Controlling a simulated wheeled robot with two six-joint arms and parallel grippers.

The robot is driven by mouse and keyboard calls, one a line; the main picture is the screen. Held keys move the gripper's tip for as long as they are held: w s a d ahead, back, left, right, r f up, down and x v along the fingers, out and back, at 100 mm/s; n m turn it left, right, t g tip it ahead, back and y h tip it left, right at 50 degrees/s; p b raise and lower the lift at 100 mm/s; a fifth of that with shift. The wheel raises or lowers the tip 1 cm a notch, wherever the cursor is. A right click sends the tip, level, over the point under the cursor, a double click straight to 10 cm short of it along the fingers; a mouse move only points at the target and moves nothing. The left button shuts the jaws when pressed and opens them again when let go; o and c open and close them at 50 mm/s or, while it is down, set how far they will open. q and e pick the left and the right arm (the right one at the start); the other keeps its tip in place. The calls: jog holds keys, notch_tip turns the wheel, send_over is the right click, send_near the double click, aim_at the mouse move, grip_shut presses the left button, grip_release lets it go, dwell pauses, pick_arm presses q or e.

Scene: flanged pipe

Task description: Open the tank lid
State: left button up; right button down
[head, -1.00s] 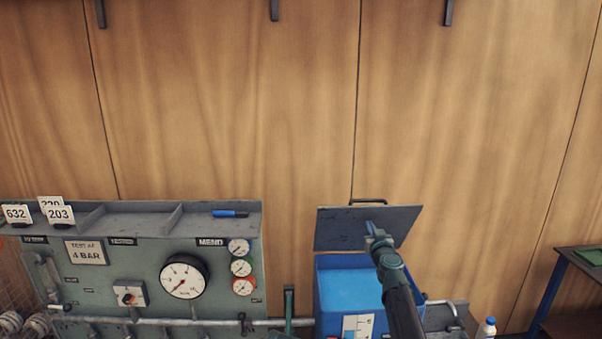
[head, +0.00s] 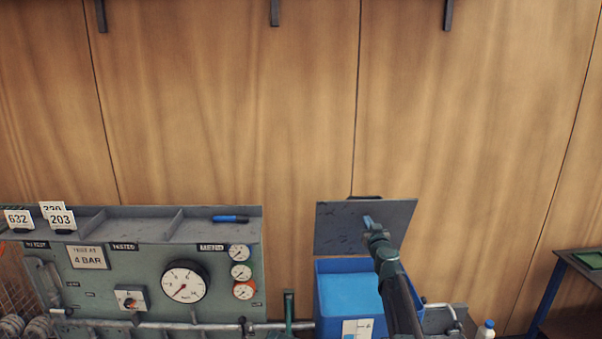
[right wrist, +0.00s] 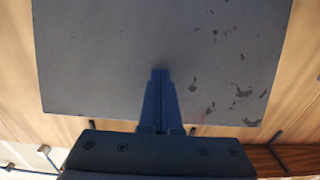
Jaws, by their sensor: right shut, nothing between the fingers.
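The tank lid (head: 338,228) is a dark grey square plate, raised to near upright at the back of the blue tank (head: 333,297). Blue shows inside the open tank. The lid's handle is a dark strip behind its top edge. My right gripper (head: 368,220) is in front of the lid's inner face, its fingers pointing at it. In the right wrist view the shut, empty fingers (right wrist: 159,75) lie against or very near the stained lid (right wrist: 110,60); I cannot tell if they touch. My left gripper is not in view.
A green test panel with a large gauge (head: 184,281) stands left of the tank. A blue marker (head: 231,219) lies on its top shelf. A white bottle with a blue cap (head: 486,330) stands at lower right. A wooden wall is behind.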

jog(key=s+f+b, duration=0.1)
jog(key=s, duration=0.8)
jog(key=shift+s+d+f+b, duration=0.15)
jog(key=shift+s+f+b, duration=0.15)
jog(key=shift+f+b, duration=0.1)
dwell(0.4)
